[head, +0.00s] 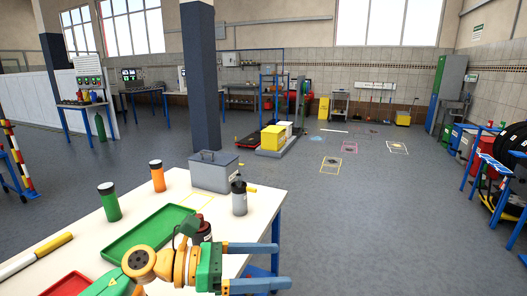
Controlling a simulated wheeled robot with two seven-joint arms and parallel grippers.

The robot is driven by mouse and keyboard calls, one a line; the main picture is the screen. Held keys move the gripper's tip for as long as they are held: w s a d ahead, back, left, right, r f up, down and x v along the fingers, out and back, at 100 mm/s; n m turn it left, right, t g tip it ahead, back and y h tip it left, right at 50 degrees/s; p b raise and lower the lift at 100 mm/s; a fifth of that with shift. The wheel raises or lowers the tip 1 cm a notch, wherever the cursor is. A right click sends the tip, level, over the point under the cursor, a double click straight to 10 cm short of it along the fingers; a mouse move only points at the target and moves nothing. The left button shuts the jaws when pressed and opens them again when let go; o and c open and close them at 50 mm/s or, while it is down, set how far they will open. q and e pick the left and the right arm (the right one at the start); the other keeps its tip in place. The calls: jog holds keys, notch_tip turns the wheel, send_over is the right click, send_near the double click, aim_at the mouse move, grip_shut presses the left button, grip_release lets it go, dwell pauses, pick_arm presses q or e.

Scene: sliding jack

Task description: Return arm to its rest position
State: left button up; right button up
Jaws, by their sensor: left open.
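My left arm (187,268), with orange and green parts, reaches in at the bottom over the white table's right front part. Its left gripper (282,266) points right, past the table edge. Its two blue fingers are apart, with nothing between them. My right gripper does not show. A dark red container (202,228) stands just behind the gripper, partly hidden by the arm. Whether the arm touches it I cannot tell.
The white table (140,199) holds a green tray (150,233), red tray (66,287), green bottle (109,203), orange bottle (157,176), grey toolbox (213,172) and grey bottle (239,198). A column (201,80) stands behind. Floor at right (370,220) is clear.

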pick_arm(q)
jog(key=w+a+r+n+t+y, duration=0.15)
jog(key=w+n+t, duration=0.25)
jog(key=n+t, duration=1.25)
jog(key=s+a+f+n+g+y, duration=0.1)
jog(key=a+f+n+g+y, duration=0.1)
jog(key=a+f+n+y, duration=0.65)
jog(key=a+f+n+g+y, duration=0.15)
jog(key=f+n+y, duration=0.3)
jog(key=n, duration=0.85)
jog(key=s+a+f+n+g+y, duration=0.1)
jog(key=s+a+f+n+g, duration=0.35)
jog(key=s+f, duration=0.6)
jog(key=s+a+f+n+g+y, duration=0.1)
jog(key=s+a+f+n+g, duration=0.1)
jog(key=s+f+n+g, duration=0.8)
jog(key=s+f+m+t+b, duration=0.1)
jog(key=s+f+m+b, duration=0.3)
jog(key=f, duration=1.1)
jog(key=s+a+f+g, duration=0.1)
jog(key=s+f, duration=1.1)
jog(key=s, duration=0.1)
jog(key=shift+s+a+f, duration=0.2)
jog(key=shift+a+f, duration=0.15)
jog(key=shift+a, duration=0.05)
